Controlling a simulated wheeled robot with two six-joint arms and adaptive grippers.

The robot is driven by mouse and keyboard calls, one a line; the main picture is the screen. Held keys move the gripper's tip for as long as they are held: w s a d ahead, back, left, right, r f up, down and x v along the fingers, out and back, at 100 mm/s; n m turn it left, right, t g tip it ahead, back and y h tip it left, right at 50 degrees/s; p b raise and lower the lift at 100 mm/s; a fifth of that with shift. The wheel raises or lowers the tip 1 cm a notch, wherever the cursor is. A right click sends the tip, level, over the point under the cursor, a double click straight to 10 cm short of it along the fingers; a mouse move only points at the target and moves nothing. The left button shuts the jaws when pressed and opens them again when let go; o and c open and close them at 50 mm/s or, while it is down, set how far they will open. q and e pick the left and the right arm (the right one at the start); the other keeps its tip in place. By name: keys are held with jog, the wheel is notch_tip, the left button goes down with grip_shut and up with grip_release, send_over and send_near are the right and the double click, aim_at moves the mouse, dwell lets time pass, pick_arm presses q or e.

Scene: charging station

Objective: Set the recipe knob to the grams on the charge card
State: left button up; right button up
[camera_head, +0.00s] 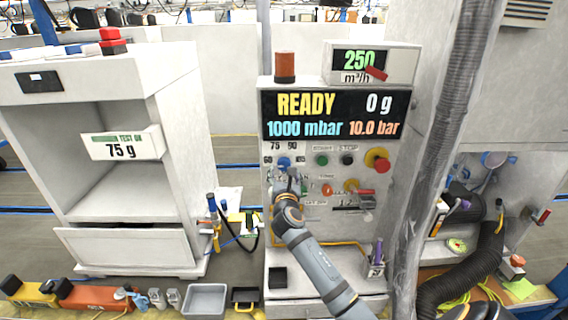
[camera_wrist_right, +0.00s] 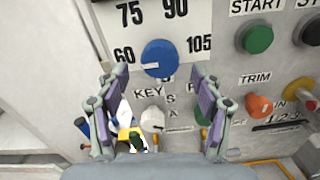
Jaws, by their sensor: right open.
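The recipe knob is a blue round knob (camera_head: 284,161) on the grey panel; it also shows in the right wrist view (camera_wrist_right: 160,57). Its printed scale reads 60, 75, 90 and 105. A pale mark sits at the knob's lower left, on the side of 60. A white card (camera_head: 122,144) reading "75 g" is on the cabinet at left. My right gripper (camera_head: 289,180) is in front of the panel, just below the knob. In the wrist view its fingers (camera_wrist_right: 163,88) are spread and empty, with the knob above and between the tips. My left gripper is not in view.
The display (camera_head: 336,115) reads READY, 0 g. A green button (camera_wrist_right: 255,38), an orange TRIM knob (camera_wrist_right: 259,105) and a pale key switch (camera_wrist_right: 152,119) lie near the gripper. A thick grey hose (camera_head: 445,130) hangs right of the panel.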

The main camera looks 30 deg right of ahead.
aim_at(284, 167)
jog(key=x, duration=0.5)
jog(key=c, duration=1.2)
